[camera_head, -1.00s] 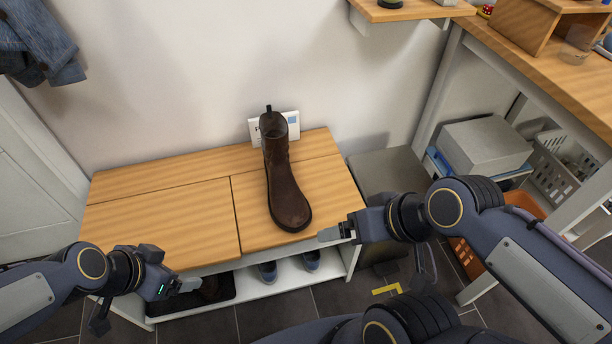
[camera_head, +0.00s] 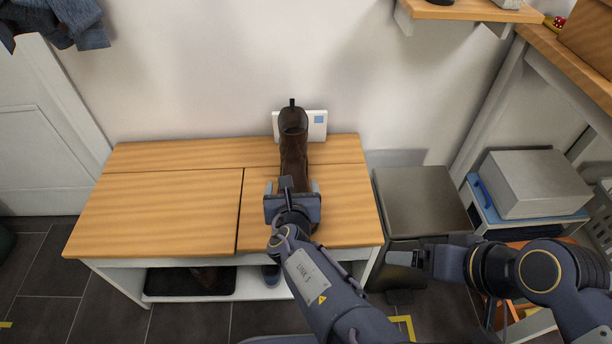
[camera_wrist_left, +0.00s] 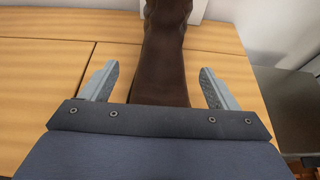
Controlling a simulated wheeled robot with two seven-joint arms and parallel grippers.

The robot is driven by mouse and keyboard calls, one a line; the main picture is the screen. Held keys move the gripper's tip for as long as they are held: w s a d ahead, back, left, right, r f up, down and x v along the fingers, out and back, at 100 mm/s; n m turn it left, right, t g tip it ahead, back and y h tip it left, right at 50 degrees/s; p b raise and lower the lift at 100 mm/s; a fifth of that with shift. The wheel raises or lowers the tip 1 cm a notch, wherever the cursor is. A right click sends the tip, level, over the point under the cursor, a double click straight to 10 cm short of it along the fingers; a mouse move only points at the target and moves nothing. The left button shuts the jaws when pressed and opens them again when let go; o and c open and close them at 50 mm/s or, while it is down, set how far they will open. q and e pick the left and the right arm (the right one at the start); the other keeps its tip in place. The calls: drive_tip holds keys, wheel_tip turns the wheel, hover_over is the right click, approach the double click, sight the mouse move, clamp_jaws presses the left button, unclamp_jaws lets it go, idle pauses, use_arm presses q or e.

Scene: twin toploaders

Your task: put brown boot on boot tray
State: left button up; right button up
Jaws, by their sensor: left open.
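The brown boot (camera_head: 293,150) stands upright on the wooden bench top, near the wall. My left gripper (camera_head: 291,186) is open at the near side of the boot. In the left wrist view its two fingers (camera_wrist_left: 158,85) lie on either side of the boot's dark brown lower part (camera_wrist_left: 162,65), with gaps on both sides. The toe is hidden by the gripper. The black boot tray (camera_head: 165,284) lies on the low shelf under the left of the bench, with a dark brown item (camera_head: 205,276) on it. My right gripper (camera_head: 400,258) is beyond the bench's right end, apart from the boot; its jaw gap is unclear.
The bench top (camera_head: 160,205) is clear to the left of the boot. A small white panel (camera_head: 317,125) is behind the boot. A grey bin (camera_head: 425,200) stands right of the bench. Blue shoes (camera_head: 271,274) on the low shelf are mostly hidden by my left arm.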

sight(294, 174)
use_arm(q)
drive_tip(key=b+x, duration=0.1)
drive_tip(key=x, duration=0.4)
drive_tip(key=b+x, duration=0.1)
drive_tip(key=x, duration=0.1)
drive_tip(key=shift+w+d+r+b, duration=0.25)
drive_tip(key=shift+w+b, duration=0.1)
drive_tip(key=shift+w, duration=0.2)
drive_tip(key=shift+c, duration=0.3)
drive_tip(key=c, duration=1.2)
drive_tip(key=shift+r, duration=0.1)
drive_tip(key=shift+c, duration=1.1)
